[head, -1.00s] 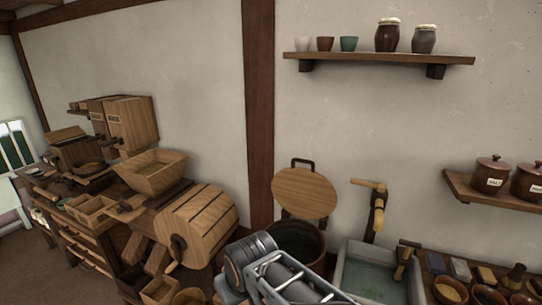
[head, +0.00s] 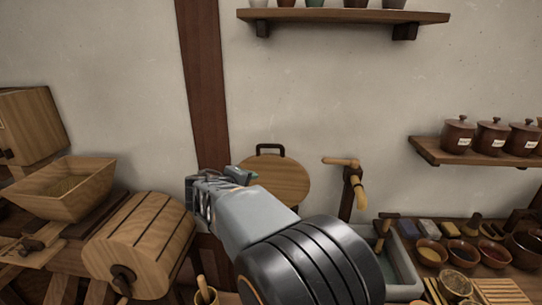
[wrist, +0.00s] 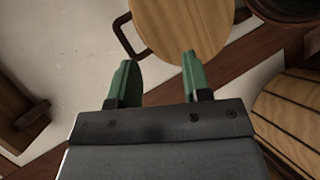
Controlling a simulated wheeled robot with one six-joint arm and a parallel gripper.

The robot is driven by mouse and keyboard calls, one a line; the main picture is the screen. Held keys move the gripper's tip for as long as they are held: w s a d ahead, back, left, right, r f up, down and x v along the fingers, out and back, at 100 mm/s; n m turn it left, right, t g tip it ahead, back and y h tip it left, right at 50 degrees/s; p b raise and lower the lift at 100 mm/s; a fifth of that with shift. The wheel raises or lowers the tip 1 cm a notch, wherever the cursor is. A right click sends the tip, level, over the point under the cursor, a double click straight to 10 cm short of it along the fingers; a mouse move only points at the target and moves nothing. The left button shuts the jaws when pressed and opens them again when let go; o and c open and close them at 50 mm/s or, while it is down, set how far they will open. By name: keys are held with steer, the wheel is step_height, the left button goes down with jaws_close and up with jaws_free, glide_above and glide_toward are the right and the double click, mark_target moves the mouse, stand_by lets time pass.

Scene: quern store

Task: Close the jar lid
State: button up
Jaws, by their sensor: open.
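The round wooden jar lid (head: 275,182) stands open, tilted up against the wall, with a dark handle (head: 270,149) at its top edge. In the wrist view the lid (wrist: 185,28) is at the top, with its handle (wrist: 127,38) to its left. My gripper (wrist: 157,75) is open and empty; its green fingers point toward the lid's edge and handle. A gap to the lid seems to remain, but its depth is unclear. In the head view my gripper (head: 200,196) is left of the lid, and my arm hides the jar. A dark rim (wrist: 290,10), probably the jar's, shows in the wrist view.
A wooden post (head: 203,90) stands left of the lid. A slatted wooden drum (head: 140,243) is farther left. A wooden-handled tap (head: 353,185) and a basin (head: 400,270) are to the right. Shelves (head: 340,16) hang above.

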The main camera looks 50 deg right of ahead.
mark_target(269, 147)
steer(key=w+d+h, duration=0.1)
steer(key=w+d, duration=0.2)
steer(key=d, duration=0.3)
steer(key=w+d+r+n+t+h+p, duration=0.1)
steer(key=w+d+h, duration=0.1)
steer(key=d, duration=0.5)
steer(key=w+d+r+n+h+p, duration=0.1)
steer(key=w+d, duration=0.4)
steer(key=d, duration=0.1)
steer(key=shift+d+t+h, duration=0.3)
steer(key=shift+d+t, duration=0.05)
steer(key=shift+t, duration=0.05)
jaws_close()
